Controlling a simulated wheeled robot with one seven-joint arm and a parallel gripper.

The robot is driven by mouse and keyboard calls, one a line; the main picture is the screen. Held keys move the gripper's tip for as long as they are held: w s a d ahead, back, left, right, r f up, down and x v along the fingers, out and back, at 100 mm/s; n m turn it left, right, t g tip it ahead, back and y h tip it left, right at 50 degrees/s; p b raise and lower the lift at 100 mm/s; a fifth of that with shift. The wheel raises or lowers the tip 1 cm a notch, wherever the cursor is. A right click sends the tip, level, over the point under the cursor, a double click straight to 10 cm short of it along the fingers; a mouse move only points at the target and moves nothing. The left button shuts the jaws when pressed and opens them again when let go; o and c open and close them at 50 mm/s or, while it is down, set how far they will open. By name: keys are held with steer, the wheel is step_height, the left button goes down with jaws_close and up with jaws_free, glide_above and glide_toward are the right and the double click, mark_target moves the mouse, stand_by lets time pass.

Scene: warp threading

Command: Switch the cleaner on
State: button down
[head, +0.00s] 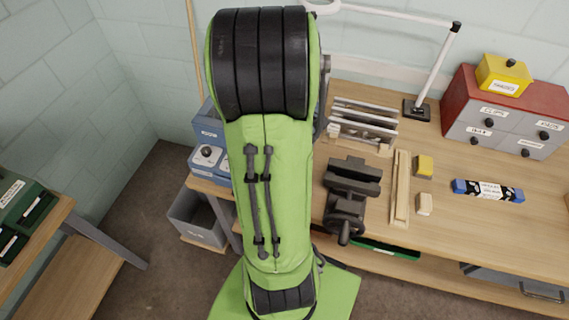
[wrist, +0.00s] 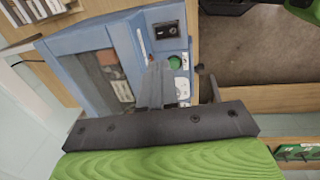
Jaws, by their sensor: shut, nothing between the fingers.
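The cleaner, a blue box (wrist: 84,42) with a window in its top, fills the upper middle of the wrist view. Its front panel carries a black rocker switch (wrist: 166,31), a green button (wrist: 174,62) and a white dial, partly covered by my fingers. My gripper (wrist: 158,70) is shut and empty, its fingertips over the panel edge beside the green button; I cannot tell whether they touch. In the head view the cleaner (head: 207,128) stands at the bench's left end, partly hidden behind my green arm, which also hides my gripper.
The wooden bench (head: 455,225) holds a vise (head: 347,198), a slotted rack (head: 362,122), wood strips (head: 400,188), small blocks and a red-grey drawer cabinet (head: 505,115). A grey bin (head: 197,218) stands below the cleaner. Another bench (head: 60,270) is at left, with bare floor between.

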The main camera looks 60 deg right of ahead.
steer(key=f, duration=0.4)
steer(key=d+f+b, duration=0.1)
steer(key=f, duration=0.4)
steer(key=d+f, duration=0.1)
steer(key=f, duration=0.3)
steer(key=shift+w+f, duration=0.2)
steer(key=shift+f, duration=0.2)
steer(key=shift+f+y, duration=0.2)
steer(key=shift+y, duration=0.1)
steer(key=shift+a, duration=0.2)
steer(key=shift+s+a+r, duration=0.1)
steer(key=shift+a+r, duration=0.05)
steer(key=shift+a, duration=0.45)
